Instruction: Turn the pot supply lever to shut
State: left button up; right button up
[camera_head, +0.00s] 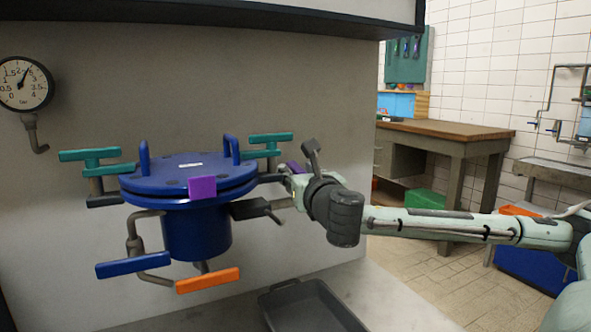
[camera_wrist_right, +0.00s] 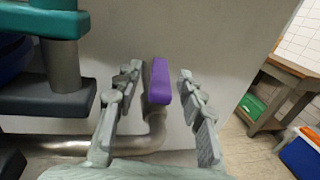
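A blue lidded pot (camera_head: 196,220) hangs by the grey wall, with a purple square tag (camera_head: 202,187) on its front. A purple lever (camera_wrist_right: 159,82) sits on a bent metal pipe (camera_wrist_right: 156,122) in the right wrist view. Only a bit of that lever shows in the head view, behind my right wrist. My right gripper (camera_wrist_right: 160,92) is open, with one finger on each side of the lever and visible gaps. In the head view the right gripper (camera_head: 288,190) is right of the pot, partly hidden by its own wrist. My left gripper is not in view.
Teal handles (camera_head: 89,155) clamp the lid. A blue lever (camera_head: 133,264) and an orange lever (camera_head: 208,280) sit below the pot. A pressure gauge (camera_head: 24,84) is on the wall. A dark tray (camera_head: 308,307) lies below. A workbench (camera_head: 444,129) stands behind my right arm.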

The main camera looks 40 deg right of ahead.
jog(key=shift+w+d, duration=0.2)
jog(key=shift+w, duration=0.1)
grip_shut()
